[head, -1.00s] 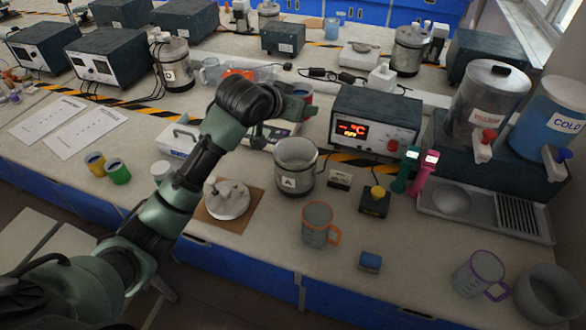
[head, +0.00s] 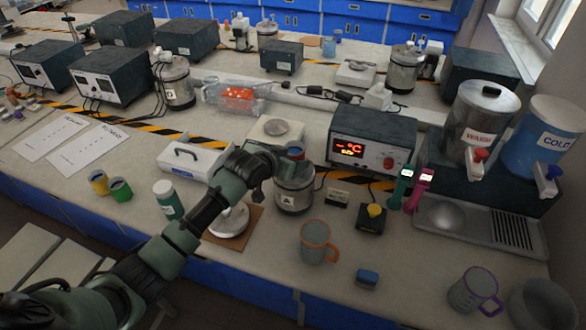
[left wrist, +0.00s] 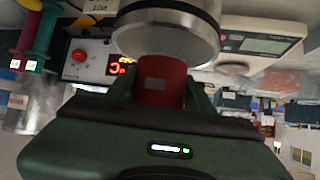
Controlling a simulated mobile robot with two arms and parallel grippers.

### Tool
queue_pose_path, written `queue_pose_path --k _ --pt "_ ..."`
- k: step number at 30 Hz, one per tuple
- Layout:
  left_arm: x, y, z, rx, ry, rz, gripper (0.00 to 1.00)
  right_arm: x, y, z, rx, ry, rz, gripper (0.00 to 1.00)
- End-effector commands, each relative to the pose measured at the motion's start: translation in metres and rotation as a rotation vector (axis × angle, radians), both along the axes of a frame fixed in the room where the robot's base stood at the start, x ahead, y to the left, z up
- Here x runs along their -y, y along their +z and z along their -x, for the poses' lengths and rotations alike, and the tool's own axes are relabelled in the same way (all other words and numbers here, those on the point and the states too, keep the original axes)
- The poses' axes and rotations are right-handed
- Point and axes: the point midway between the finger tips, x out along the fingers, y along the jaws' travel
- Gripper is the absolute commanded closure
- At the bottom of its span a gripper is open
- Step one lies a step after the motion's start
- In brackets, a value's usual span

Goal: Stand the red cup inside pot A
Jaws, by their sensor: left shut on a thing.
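My left gripper (head: 280,158) is shut on the red cup (head: 295,153), at the mouth of pot A (head: 293,198). The cup looks upright, with a dark inside. Pot A is a metal pot with a white "A" label; my gripper and the cup hide much of its opening. In the left wrist view the red cup (left wrist: 160,82) sits between the fingers (left wrist: 160,92), against a metal pot rim (left wrist: 165,42). I cannot tell whether the cup's base is inside the rim or just above it. My right gripper is not in view.
A box with a red display (head: 370,142) stands behind pot A to the right. A scale (head: 277,130) stands behind.

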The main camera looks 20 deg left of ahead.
Motion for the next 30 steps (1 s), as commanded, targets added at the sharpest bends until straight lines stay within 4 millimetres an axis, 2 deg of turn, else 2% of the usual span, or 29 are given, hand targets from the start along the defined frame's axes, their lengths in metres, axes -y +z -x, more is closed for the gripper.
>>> queue_pose_path --k 6,9,17,30 --pt "0.000 -0.032 0.000 -0.003 0.001 0.000 0.94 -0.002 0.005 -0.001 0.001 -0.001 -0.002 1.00" --pt "0.000 -0.040 0.000 -0.001 0.001 0.001 0.94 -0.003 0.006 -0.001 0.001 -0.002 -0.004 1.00" --pt "0.000 -0.041 0.000 0.000 0.000 0.000 0.94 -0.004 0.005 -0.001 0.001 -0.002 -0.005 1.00" --pt "0.000 -0.055 0.001 -0.003 0.001 -0.001 0.94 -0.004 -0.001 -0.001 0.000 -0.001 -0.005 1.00"
